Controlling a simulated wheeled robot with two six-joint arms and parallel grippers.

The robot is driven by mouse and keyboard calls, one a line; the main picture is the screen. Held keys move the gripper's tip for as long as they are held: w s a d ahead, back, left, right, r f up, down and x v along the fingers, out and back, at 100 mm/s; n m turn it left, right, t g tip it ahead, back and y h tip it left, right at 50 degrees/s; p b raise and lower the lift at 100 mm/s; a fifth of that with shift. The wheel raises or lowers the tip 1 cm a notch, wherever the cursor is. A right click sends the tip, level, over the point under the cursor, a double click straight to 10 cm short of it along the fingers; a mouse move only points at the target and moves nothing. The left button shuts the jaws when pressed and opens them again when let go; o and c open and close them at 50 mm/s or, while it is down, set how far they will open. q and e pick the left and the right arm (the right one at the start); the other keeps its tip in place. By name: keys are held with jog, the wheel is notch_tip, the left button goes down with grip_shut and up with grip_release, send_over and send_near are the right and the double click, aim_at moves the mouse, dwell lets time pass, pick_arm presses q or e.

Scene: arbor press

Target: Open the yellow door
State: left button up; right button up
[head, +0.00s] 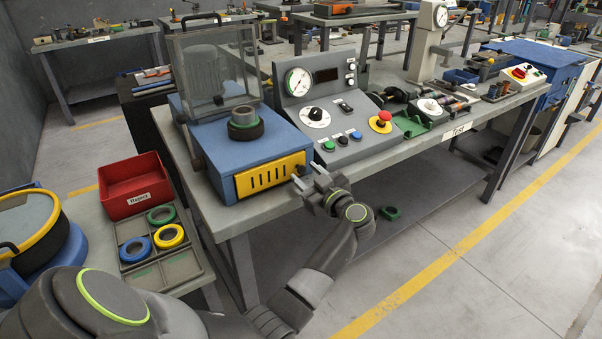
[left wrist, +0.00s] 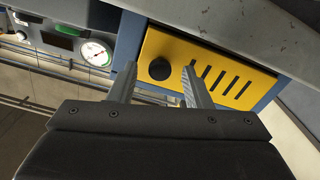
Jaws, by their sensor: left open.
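The yellow door (head: 270,176) is a slotted panel on the front of the blue press base (head: 245,150), and it looks shut. In the left wrist view the yellow door (left wrist: 228,80) fills the upper right, with a round black knob (left wrist: 159,69) near its left end. My left gripper (head: 308,180) is at the right end of the door, by the bench's front edge. In the left wrist view its two fingers are apart, and the knob shows between the tips. I cannot tell whether the fingers touch it. My right gripper is not in view.
A control panel (head: 325,112) with a gauge and buttons stands right of the press base. A clear guard (head: 213,70) sits above the base. A red bin (head: 133,186) and a tray of colored rings are at left. The floor in front of the bench is clear.

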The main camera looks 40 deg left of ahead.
pick_arm(q)
jog(key=shift+w+a, duration=0.15)
jog(key=shift+a, duration=0.2)
jog(key=shift+r, duration=0.1)
jog(key=shift+c, duration=0.4)
grip_shut()
